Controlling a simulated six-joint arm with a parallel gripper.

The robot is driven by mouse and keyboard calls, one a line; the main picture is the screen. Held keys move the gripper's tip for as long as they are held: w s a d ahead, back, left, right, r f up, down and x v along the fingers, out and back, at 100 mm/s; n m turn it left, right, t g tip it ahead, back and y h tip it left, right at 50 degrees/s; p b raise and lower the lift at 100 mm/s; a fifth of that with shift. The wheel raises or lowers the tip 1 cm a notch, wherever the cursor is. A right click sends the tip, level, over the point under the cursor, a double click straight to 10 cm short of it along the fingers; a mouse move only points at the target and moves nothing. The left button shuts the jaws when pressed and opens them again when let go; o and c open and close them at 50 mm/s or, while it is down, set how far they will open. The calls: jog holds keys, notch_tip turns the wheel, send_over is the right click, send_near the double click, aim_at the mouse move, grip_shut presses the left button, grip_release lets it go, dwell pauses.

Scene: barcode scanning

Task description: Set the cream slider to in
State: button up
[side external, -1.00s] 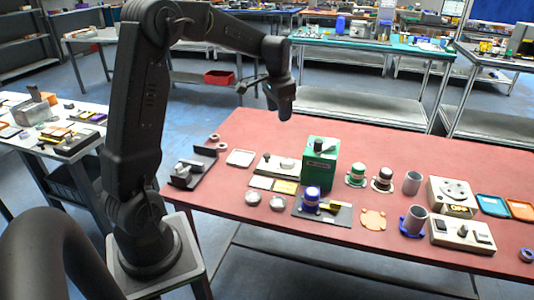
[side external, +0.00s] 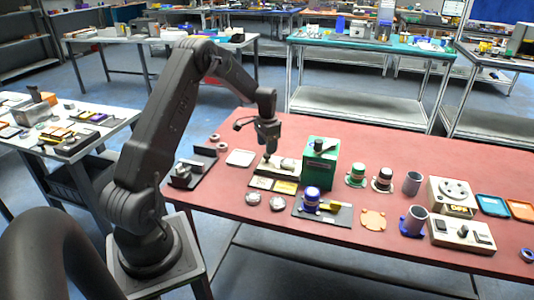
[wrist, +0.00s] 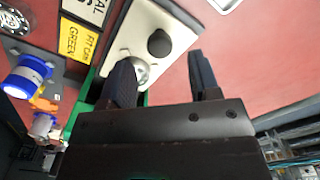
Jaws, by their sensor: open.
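A cream plate (side external: 266,171) with a dark round knob and a pale metal dome lies left of the green box in the side view. The wrist view also shows this cream plate (wrist: 184,28), its dark knob (wrist: 159,43) and the metal dome (wrist: 139,70). It appears to be the cream slider; I cannot read its setting. My gripper (side external: 269,149) points down over the plate. In the wrist view my gripper (wrist: 163,68) is open and empty, its fingers spread, the left one partly covering the dome. I cannot tell whether it touches the plate.
The green box (side external: 319,166) stands right beside the plate. Label cards (side external: 284,187) and a blue-topped cylinder (side external: 311,197) lie nearer the front. A white tray (side external: 240,158) is left of the plate. Cream control boxes (side external: 462,235) stand far right. The red table behind is clear.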

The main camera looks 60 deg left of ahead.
jog(key=shift+f, duration=1.9)
jog(key=shift+c, duration=0.3)
grip_shut()
jog(key=shift+w, duration=0.1)
